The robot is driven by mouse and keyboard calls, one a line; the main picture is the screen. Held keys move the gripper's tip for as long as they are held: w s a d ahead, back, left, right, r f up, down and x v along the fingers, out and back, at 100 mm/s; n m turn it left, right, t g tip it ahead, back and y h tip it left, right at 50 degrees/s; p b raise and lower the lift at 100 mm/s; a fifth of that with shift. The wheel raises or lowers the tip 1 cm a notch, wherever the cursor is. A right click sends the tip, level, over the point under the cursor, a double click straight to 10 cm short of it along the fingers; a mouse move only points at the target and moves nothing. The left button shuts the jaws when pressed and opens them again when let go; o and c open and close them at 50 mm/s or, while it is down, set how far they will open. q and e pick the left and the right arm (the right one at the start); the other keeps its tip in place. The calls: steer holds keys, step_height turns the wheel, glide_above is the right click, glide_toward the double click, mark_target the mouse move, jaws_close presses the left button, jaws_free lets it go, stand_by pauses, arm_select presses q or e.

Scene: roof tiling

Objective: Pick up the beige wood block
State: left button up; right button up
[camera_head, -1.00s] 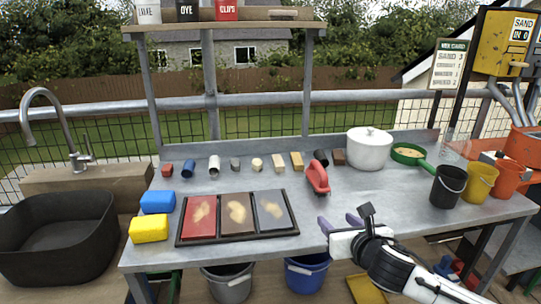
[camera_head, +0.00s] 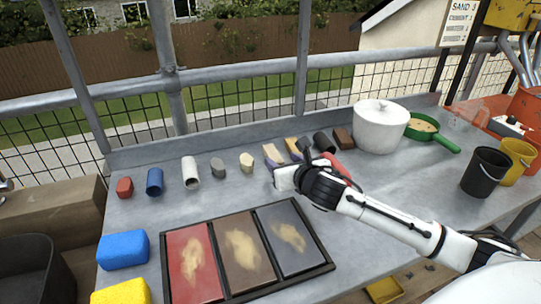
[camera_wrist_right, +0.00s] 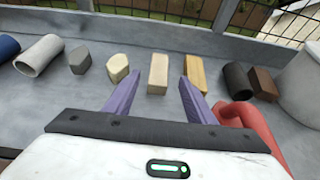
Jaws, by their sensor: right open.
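The beige wood block (camera_wrist_right: 158,72) is a pale rectangular block in the row at the back of the metal bench. In the head view the beige wood block (camera_head: 272,151) is partly hidden by my right gripper (camera_head: 280,158). In the right wrist view my right gripper (camera_wrist_right: 160,78) is open, its two purple fingers spread with nothing held. The block appears between the fingertips, slightly beyond them; I cannot tell whether they reach down beside it. My left gripper is not in view.
A cream rounded piece (camera_wrist_right: 118,68) lies left of the block, a yellowish-tan block (camera_wrist_right: 195,75) close on its right. A white pot (camera_head: 382,127) stands right; a three-panel tray (camera_head: 328,266) lies in front.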

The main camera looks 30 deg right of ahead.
mark_target(273, 153)
steer(key=shift+b+x, duration=0.35)
steer(key=shift+x, duration=2.8)
steer(key=shift+a, duration=0.1)
steer(key=c, duration=1.1)
steer(key=shift+r, duration=0.1)
